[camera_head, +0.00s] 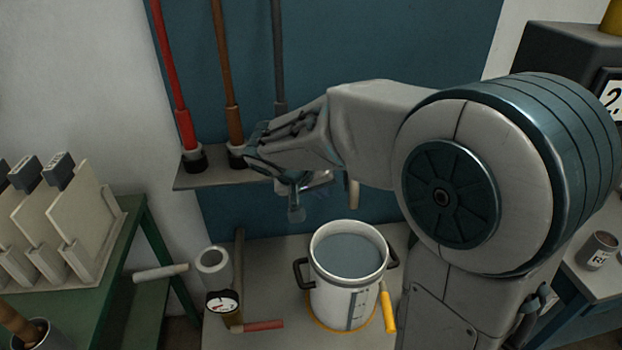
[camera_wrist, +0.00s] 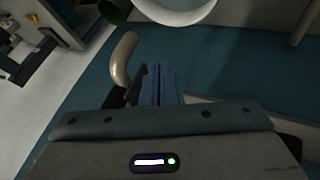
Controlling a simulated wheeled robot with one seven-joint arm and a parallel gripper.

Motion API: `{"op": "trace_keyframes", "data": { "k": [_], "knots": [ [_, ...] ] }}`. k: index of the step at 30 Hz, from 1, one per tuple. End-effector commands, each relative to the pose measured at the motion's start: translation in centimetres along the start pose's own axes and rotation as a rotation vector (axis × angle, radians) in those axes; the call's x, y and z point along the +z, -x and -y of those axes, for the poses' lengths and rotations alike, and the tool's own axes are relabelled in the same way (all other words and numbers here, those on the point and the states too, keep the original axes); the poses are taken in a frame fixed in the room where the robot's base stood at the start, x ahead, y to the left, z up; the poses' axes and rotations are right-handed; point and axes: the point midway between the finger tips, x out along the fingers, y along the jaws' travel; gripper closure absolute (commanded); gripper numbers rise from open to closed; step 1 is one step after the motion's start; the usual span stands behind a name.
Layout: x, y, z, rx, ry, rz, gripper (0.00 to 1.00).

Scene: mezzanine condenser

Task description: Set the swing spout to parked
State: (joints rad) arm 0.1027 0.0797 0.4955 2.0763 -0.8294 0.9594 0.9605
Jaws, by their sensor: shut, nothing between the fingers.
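A curved beige tube, which looks like the end of the swing spout (camera_head: 353,193), hangs below my arm in the head view, above and behind the pot. The rest of it is hidden by my arm. In the wrist view the curved tube (camera_wrist: 124,58) lies just left of my fingertips. My gripper (camera_head: 296,212) points down, left of the tube, behind the pot's rim. In the wrist view my gripper (camera_wrist: 160,72) has its blue fingers together with nothing between them. I cannot tell whether a finger touches the tube.
A white pot (camera_head: 327,290) of liquid with dark handles stands on the bench (camera_head: 270,335). A gauge (camera_head: 222,302) and a red-handled lever (camera_head: 262,326) are left of it. Red (camera_head: 172,80), brown (camera_head: 225,70) and grey (camera_head: 278,50) pipes rise behind. Racked plates (camera_head: 50,220) stand left.

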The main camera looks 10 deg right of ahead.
Motion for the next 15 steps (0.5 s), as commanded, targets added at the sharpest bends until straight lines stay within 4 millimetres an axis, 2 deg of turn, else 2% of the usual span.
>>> {"op": "trace_keyframes", "data": {
  "k": [1,3,6,15],
  "knots": [
    [0.1,-1.1,0.0,0.000,0.002,0.006,1.00],
    [-0.1,-1.1,-1.6,0.003,-0.003,0.003,1.00],
    [-0.1,-1.8,-2.6,0.002,-0.003,0.002,1.00],
    [0.0,-2.5,-3.5,-0.001,0.000,-0.001,1.00]
  ]
}}
